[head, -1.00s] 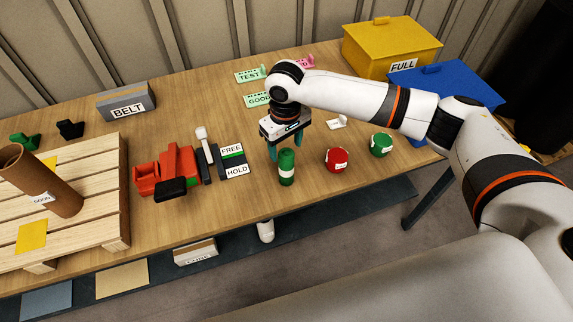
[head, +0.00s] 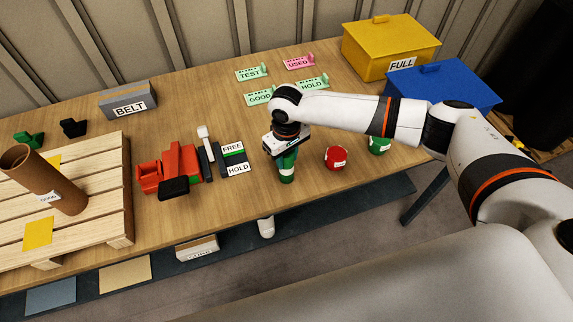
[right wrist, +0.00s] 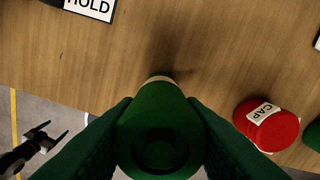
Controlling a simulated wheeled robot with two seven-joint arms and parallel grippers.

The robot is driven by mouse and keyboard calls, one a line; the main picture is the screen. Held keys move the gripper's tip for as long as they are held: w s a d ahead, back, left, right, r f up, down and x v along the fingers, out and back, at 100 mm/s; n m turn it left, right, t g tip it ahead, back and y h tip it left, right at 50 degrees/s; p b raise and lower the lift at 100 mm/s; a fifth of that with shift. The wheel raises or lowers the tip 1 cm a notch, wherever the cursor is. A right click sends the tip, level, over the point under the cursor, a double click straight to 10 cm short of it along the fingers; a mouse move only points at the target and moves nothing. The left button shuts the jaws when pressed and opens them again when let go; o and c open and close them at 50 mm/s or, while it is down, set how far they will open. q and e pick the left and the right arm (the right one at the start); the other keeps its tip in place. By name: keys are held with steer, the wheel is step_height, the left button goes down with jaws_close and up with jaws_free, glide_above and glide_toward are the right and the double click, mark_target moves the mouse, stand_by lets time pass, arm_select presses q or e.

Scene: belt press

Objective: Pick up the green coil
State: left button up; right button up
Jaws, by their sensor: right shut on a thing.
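The green coil (head: 287,172) is an upright green cylinder with a pale band, near the front edge of the wooden table. My right gripper (head: 284,155) comes down over it from above and is shut on its upper part. In the right wrist view the coil (right wrist: 158,140) sits between the two dark green fingers, its round end facing the camera. I cannot tell whether its bottom touches the table. My left gripper (right wrist: 40,142) shows small and dark at the lower left of the right wrist view, over the floor, its fingers apart and empty.
A red can (head: 336,158) labelled CAP and a green can (head: 379,145) stand to the right of the coil. The FREE/HOLD plate (head: 235,158) and a red device (head: 170,172) are to the left. Blue (head: 450,88) and yellow (head: 390,48) boxes stand at the back right.

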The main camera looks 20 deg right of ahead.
step_height(320, 180, up, 9)
steer(key=shift+r+b, duration=0.1)
steer(key=shift+b, duration=1.1)
steer(key=shift+r, duration=0.45)
steer(key=shift+r, duration=0.1)
